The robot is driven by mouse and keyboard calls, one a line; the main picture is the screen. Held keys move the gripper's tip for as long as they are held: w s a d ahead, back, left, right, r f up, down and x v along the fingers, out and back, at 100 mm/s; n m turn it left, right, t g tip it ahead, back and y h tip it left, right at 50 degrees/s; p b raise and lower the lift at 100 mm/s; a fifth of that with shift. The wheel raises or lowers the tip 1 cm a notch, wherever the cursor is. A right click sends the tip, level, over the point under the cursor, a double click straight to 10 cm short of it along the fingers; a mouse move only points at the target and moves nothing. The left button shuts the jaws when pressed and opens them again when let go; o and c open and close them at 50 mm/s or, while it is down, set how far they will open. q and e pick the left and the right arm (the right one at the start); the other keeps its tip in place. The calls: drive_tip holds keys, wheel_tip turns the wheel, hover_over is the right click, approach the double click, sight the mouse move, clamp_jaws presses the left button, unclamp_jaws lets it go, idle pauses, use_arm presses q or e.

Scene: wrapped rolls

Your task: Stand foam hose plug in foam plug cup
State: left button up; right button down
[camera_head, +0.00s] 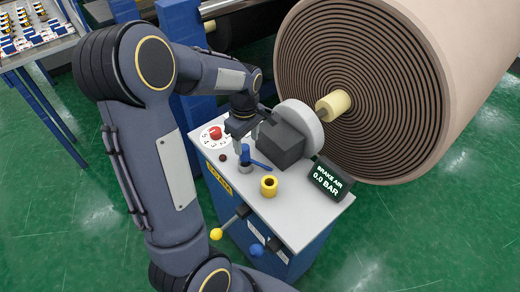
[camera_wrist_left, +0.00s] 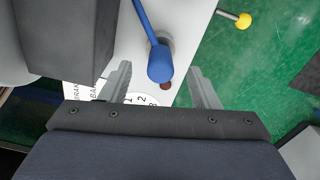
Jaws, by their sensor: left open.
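A blue upright piece with a slanting blue handle (camera_head: 258,162) rises from a small grey round base (camera_head: 245,169) on the cabinet top. I cannot tell for sure whether it is the foam hose plug or a valve lever. A short yellow cup (camera_head: 269,186) with a dark round opening stands to its right and nearer; it looks like the foam plug cup, with nothing sticking out. My left gripper (camera_head: 244,145) is open and points down over the blue piece. In the left wrist view the fingers (camera_wrist_left: 160,68) lie either side of the blue piece (camera_wrist_left: 160,62); contact is unclear.
The white cabinet top (camera_head: 307,214) also carries a dark block (camera_head: 281,143), a red button on a numbered dial (camera_head: 215,133), and a display (camera_head: 331,179) reading 0.0 BAR. A big wrapped roll (camera_head: 350,60) stands behind. Levers with yellow (camera_head: 216,233) and blue knobs stick out in front.

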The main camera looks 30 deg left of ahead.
sight(245, 154)
use_arm(q)
drive_tip(key=f, duration=0.4)
drive_tip(key=a+f, duration=0.1)
drive_tip(key=f, duration=0.2)
drive_tip(key=shift+f+p, duration=0.1)
drive_tip(key=shift+p, duration=0.25)
drive_tip(key=shift+d, duration=0.1)
drive_tip(key=shift+c, duration=0.4)
drive_tip(key=c, duration=1)
drive_tip(key=shift+c, duration=0.4)
